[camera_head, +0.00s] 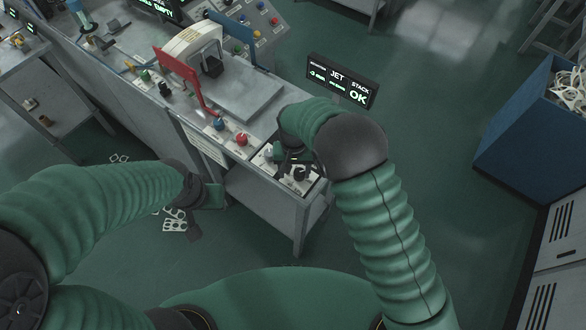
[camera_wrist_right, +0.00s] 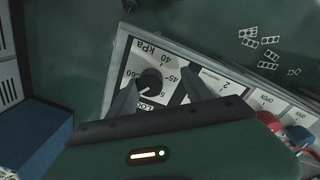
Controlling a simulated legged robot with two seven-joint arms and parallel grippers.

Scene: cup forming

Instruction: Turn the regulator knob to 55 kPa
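The regulator knob (camera_wrist_right: 150,82) is a round black knob with a pale pointer line, set in a white panel (camera_wrist_right: 185,58) marked kPa. The pointer slants toward the lower left. My right gripper (camera_wrist_right: 158,80) is open, with one finger on each side of the knob; I cannot tell whether they touch it. In the head view the knob (camera_head: 300,172) is at the bench's near corner, below my right gripper (camera_head: 291,158). My left gripper (camera_head: 199,218) hangs left of the bench; its opening is unclear.
A red knob (camera_head: 242,139) and a blue knob (camera_head: 219,124) sit on the bench panel near the regulator. A display (camera_head: 342,82) behind the bench reads JET STACK OK. A blue bin (camera_head: 530,135) stands at right. White scraps (camera_head: 174,220) lie on the floor.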

